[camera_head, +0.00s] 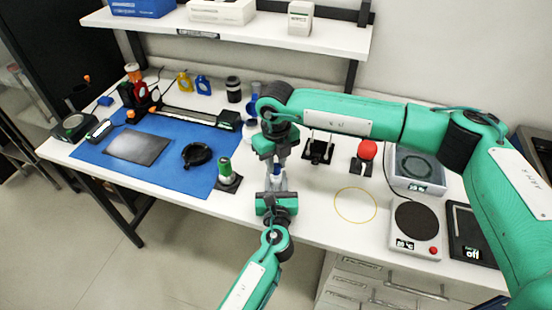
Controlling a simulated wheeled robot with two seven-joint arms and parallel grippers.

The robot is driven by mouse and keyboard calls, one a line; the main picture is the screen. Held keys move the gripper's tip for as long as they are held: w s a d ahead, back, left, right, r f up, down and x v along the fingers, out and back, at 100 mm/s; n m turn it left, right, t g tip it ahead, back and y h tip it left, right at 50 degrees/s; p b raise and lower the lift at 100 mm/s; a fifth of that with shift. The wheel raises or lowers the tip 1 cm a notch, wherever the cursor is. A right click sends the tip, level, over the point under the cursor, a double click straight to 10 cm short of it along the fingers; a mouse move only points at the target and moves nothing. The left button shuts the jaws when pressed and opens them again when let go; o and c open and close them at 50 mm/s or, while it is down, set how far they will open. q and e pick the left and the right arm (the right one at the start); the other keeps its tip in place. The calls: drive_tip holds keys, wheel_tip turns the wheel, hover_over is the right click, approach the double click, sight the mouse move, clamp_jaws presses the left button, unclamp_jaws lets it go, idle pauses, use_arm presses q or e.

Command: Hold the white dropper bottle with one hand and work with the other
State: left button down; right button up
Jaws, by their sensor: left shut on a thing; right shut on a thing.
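The white dropper bottle (276,183) is upright between my two grippers, over the front part of the bench. Only a small part of it shows; the grippers hide the rest. My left gripper (275,190), coming from below, is shut on the bottle's lower part. My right gripper (278,168), on the arm reaching in from the right, is shut at the bottle's top, just above the left one. Its grip is small in the picture, and I cannot tell cap from dropper there.
A yellow ring (355,204), a red ball on a stand (367,150) and a round-topped device (416,222) are to the right. A shelf (240,33) spans the back.

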drive_tip(key=shift+f, duration=0.35)
drive_tip(key=shift+f, duration=0.55)
idle(0.3)
